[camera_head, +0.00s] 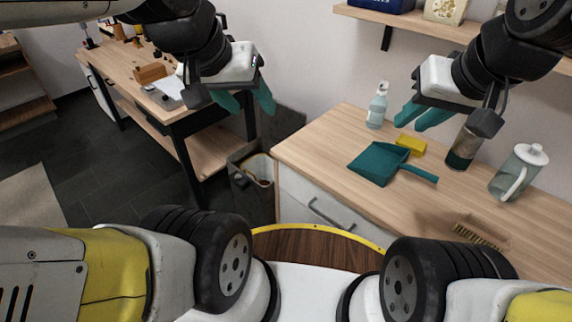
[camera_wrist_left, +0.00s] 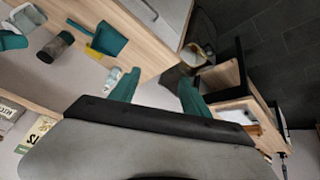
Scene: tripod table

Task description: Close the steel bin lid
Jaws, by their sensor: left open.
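The steel bin (camera_head: 252,192) stands on the floor between the workbench and the wooden counter, its top open and pale material inside. A dark panel (camera_head: 284,124) rises behind it against the wall and looks like its raised lid. The bin (camera_wrist_left: 181,68) also shows in the left wrist view, beyond my fingers, with the dark panel (camera_wrist_left: 204,32) beside it. My left gripper (camera_head: 247,99) is open and empty, above and left of the bin in the head view, apart from it. My right gripper (camera_head: 418,115) hangs over the counter; its finger gap is unclear.
The counter (camera_head: 310,150) holds a teal dustpan (camera_head: 376,163), yellow sponge (camera_head: 411,145), spray bottle (camera_head: 377,106), dark-based jar (camera_head: 463,148), pitcher (camera_head: 520,172) and brush (camera_head: 478,236). A workbench (camera_head: 200,122) stands left. A wall shelf (camera_head: 400,25) is above. Dark floor (camera_head: 110,165) is open at left.

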